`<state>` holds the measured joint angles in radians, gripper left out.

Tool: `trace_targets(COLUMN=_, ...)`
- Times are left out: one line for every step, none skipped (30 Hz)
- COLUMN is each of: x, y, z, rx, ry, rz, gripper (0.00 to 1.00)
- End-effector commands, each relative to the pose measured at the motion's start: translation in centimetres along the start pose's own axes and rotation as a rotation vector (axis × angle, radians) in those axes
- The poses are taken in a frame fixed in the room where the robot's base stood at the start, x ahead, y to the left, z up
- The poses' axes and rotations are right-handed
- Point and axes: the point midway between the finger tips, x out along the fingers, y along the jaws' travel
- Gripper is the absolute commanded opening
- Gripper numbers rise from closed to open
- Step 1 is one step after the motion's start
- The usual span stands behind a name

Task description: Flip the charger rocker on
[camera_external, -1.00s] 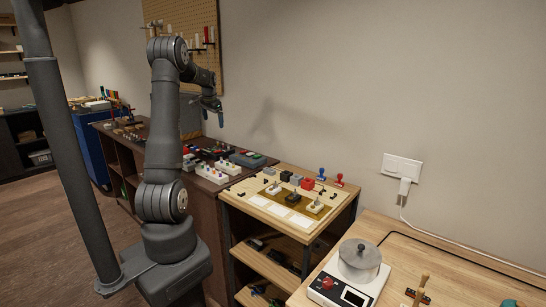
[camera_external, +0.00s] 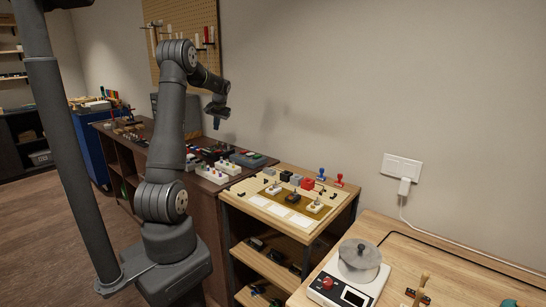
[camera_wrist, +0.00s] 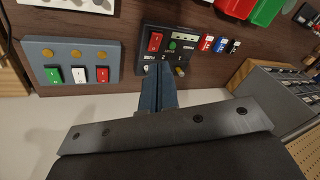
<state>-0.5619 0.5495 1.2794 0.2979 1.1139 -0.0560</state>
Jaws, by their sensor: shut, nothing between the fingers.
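In the wrist view a dark control box has a red rocker (camera_wrist: 154,42), a green button (camera_wrist: 172,45) and small pale labels. Which rocker belongs to the charger cannot be read; this red one may be it. My gripper (camera_wrist: 158,68) is shut and empty, its blue-grey fingertips in front of the lower edge of the dark box, below the red rocker in the picture. They hide part of that edge. In the external view my gripper (camera_external: 217,114) hangs above the dark workbench, apart from it. The rocker's position, on or off, is too small to tell.
A grey panel (camera_wrist: 70,48) with green, white and red rockers lies left of the dark box. Small red, blue and black parts (camera_wrist: 220,44) lie to its right. A drawer cabinet (camera_wrist: 275,92) stands at the right. A light wooden bench (camera_external: 240,205) adjoins the workbench.

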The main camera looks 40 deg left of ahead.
Motion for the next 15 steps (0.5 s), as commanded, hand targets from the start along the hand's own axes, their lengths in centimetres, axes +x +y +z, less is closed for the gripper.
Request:
trace_targets(x=0.2, y=0.5, z=0.0, rx=-0.045, ry=-0.004, rz=-0.024, gripper=0.0)
trace_targets(x=0.4, y=0.6, z=0.0, rx=-0.077, ry=-0.005, rz=-0.04, gripper=0.0)
trace_targets(x=0.5, y=0.8, z=0.0, rx=-0.119, ry=-0.005, rz=-0.061, gripper=0.0)
trace_targets(x=0.6, y=1.0, z=0.0, rx=-0.151, ry=-0.004, rz=-0.075, gripper=0.0)
trace_targets(x=0.7, y=1.1, z=0.0, rx=-0.183, ry=-0.002, rz=-0.091, gripper=0.0)
trace_targets(x=0.8, y=1.3, z=0.0, rx=-0.225, ry=0.002, rz=-0.112, gripper=0.0)
trace_targets(x=0.8, y=1.5, z=0.0, rx=-0.257, ry=0.007, rz=-0.127, gripper=0.0)
trace_targets(x=0.9, y=1.7, z=0.0, rx=-0.289, ry=0.012, rz=-0.143, gripper=0.0)
trace_targets(x=1.0, y=1.9, z=-0.1, rx=-0.331, ry=0.02, rz=-0.163, gripper=0.0)
trace_targets(x=1.1, y=2.0, z=-0.1, rx=-0.362, ry=0.027, rz=-0.177, gripper=0.0)
trace_targets(x=1.1, y=2.2, z=-0.1, rx=-0.394, ry=0.035, rz=-0.192, gripper=0.0)
trace_targets(x=1.2, y=2.4, z=-0.1, rx=-0.435, ry=0.046, rz=-0.211, gripper=0.0)
trace_targets(x=1.2, y=2.6, z=-0.2, rx=-0.466, ry=0.056, rz=-0.225, gripper=0.0)
trace_targets(x=1.3, y=2.8, z=-0.2, rx=-0.498, ry=0.067, rz=-0.239, gripper=0.0)
trace_targets(x=1.3, y=3.0, z=-0.3, rx=-0.539, ry=0.083, rz=-0.256, gripper=0.0)
